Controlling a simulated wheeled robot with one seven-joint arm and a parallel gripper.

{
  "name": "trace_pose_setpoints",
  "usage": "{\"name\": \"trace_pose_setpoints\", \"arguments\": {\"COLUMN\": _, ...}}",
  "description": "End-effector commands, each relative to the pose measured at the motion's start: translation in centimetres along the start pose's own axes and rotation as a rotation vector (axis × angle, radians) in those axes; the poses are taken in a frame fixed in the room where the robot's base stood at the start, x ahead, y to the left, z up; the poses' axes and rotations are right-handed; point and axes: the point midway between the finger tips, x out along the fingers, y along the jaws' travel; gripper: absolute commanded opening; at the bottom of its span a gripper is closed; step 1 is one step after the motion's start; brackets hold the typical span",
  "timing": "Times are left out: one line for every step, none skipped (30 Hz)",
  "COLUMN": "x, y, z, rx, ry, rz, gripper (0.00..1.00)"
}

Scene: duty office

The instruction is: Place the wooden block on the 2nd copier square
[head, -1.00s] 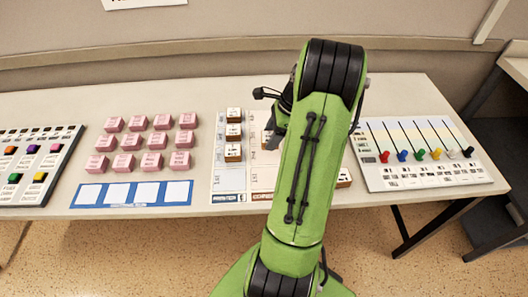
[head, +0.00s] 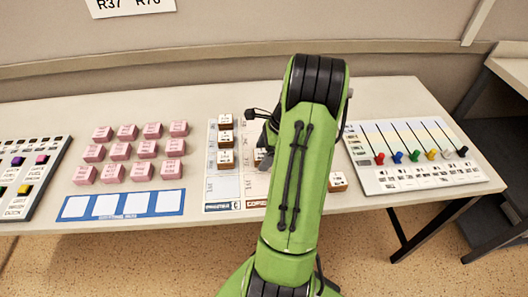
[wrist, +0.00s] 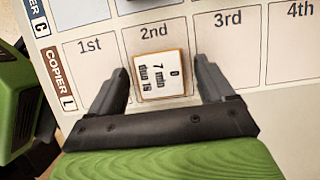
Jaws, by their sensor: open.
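The wooden block (wrist: 160,74), with a white printed top, lies within the 2nd copier square (wrist: 130,45) in the wrist view. My gripper (wrist: 163,85) is open, one finger on each side of the block, with visible gaps. The brown copier label (wrist: 58,78) is at the left end of the row, beside the 1st square. In the head view my arm hides much of the copier strip (head: 256,185). A block partly shows at the arm's left edge there (head: 259,155).
Several blocks stand on the neighbouring blue-labelled strip (head: 223,185). Another block (head: 338,182) sits right of my arm. Pink blocks (head: 120,151) and a blue-framed card (head: 122,205) are on the left, a slider panel (head: 410,155) on the right. The 3rd copier square (wrist: 228,45) is bare.

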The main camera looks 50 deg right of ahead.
Motion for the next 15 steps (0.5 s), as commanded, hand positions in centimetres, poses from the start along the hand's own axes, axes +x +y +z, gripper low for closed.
{"name": "trace_pose_setpoints", "arguments": {"x": -0.1, "y": 0.0, "z": 0.1, "rx": 0.000, "ry": 0.000, "rz": -0.001, "gripper": 0.82}}
{"name": "trace_pose_setpoints", "arguments": {"x": -0.4, "y": 0.0, "z": 0.1, "rx": -0.001, "ry": 0.000, "rz": -0.002, "gripper": 0.82}}
{"name": "trace_pose_setpoints", "arguments": {"x": -0.9, "y": -0.1, "z": 0.1, "rx": 0.000, "ry": 0.000, "rz": -0.003, "gripper": 0.82}}
{"name": "trace_pose_setpoints", "arguments": {"x": -1.5, "y": -0.1, "z": 0.1, "rx": 0.000, "ry": 0.000, "rz": -0.003, "gripper": 0.82}}
{"name": "trace_pose_setpoints", "arguments": {"x": -2.2, "y": -0.1, "z": 0.2, "rx": 0.001, "ry": 0.000, "rz": -0.004, "gripper": 0.82}}
{"name": "trace_pose_setpoints", "arguments": {"x": -3.2, "y": -0.1, "z": 0.2, "rx": 0.000, "ry": 0.000, "rz": -0.005, "gripper": 0.82}}
{"name": "trace_pose_setpoints", "arguments": {"x": -4.1, "y": -0.1, "z": 0.2, "rx": 0.000, "ry": 0.001, "rz": -0.005, "gripper": 0.82}}
{"name": "trace_pose_setpoints", "arguments": {"x": -5.0, "y": -0.1, "z": 0.2, "rx": 0.000, "ry": 0.001, "rz": -0.006, "gripper": 0.82}}
{"name": "trace_pose_setpoints", "arguments": {"x": -6.2, "y": -0.1, "z": 0.2, "rx": 0.001, "ry": 0.001, "rz": -0.006, "gripper": 0.82}}
{"name": "trace_pose_setpoints", "arguments": {"x": -7.1, "y": -0.1, "z": 0.3, "rx": 0.000, "ry": 0.001, "rz": -0.005, "gripper": 0.82}}
{"name": "trace_pose_setpoints", "arguments": {"x": -7.9, "y": -0.1, "z": 0.2, "rx": 0.001, "ry": 0.001, "rz": -0.006, "gripper": 0.82}}
{"name": "trace_pose_setpoints", "arguments": {"x": -8.9, "y": -0.1, "z": 0.2, "rx": 0.002, "ry": 0.001, "rz": -0.005, "gripper": 0.82}}
{"name": "trace_pose_setpoints", "arguments": {"x": -9.6, "y": -0.1, "z": 0.2, "rx": 0.001, "ry": 0.001, "rz": -0.005, "gripper": 0.82}}
{"name": "trace_pose_setpoints", "arguments": {"x": -10.2, "y": 0.0, "z": 0.2, "rx": 0.000, "ry": 0.001, "rz": -0.004, "gripper": 0.82}}
{"name": "trace_pose_setpoints", "arguments": {"x": -10.9, "y": -0.1, "z": 0.2, "rx": 0.000, "ry": 0.000, "rz": -0.004, "gripper": 0.82}}
